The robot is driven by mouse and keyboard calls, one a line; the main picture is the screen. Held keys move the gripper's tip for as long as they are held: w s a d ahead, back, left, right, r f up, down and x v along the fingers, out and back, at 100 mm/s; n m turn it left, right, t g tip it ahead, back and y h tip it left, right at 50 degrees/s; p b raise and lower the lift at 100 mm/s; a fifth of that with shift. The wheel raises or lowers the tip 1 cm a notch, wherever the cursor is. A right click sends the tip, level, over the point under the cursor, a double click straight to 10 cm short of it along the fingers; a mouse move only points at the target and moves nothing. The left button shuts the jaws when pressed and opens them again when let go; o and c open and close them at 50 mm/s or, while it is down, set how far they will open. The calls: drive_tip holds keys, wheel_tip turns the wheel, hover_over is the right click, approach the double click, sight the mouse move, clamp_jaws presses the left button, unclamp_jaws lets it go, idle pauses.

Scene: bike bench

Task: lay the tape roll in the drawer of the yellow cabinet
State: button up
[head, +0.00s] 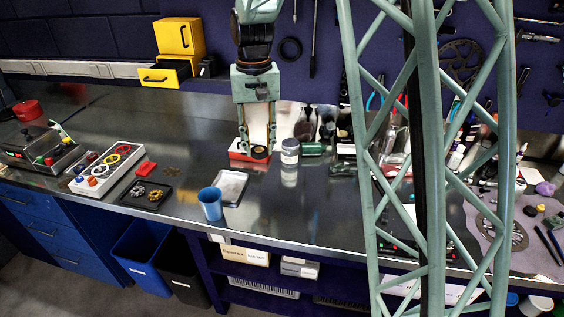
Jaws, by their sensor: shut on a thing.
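The yellow cabinet (179,37) stands at the back left of the bench, against the wall. Its lower drawer (158,77) is pulled out, and its dark inside shows from above. The upper drawer front looks closed. My gripper (259,147) points down over the middle of the bench, to the right of the cabinet and nearer the front. It is shut on a small dark round thing with a tan middle, which looks like the tape roll (260,153). The roll is at a red tray or box (237,156); I cannot tell whether it touches it.
A grey-lidded jar (290,151) stands just right of my gripper, with bottles behind it. A blue cup (210,203) and a white tray (231,187) are in front. A small black item (208,67) sits beside the cabinet. The bench between gripper and cabinet looks clear.

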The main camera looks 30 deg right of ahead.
drive_tip(key=w+a+r+n, duration=0.3)
drive_tip(key=w+a, duration=0.1)
drive_tip(key=a, duration=0.1)
drive_tip(key=shift+w+r, duration=0.3)
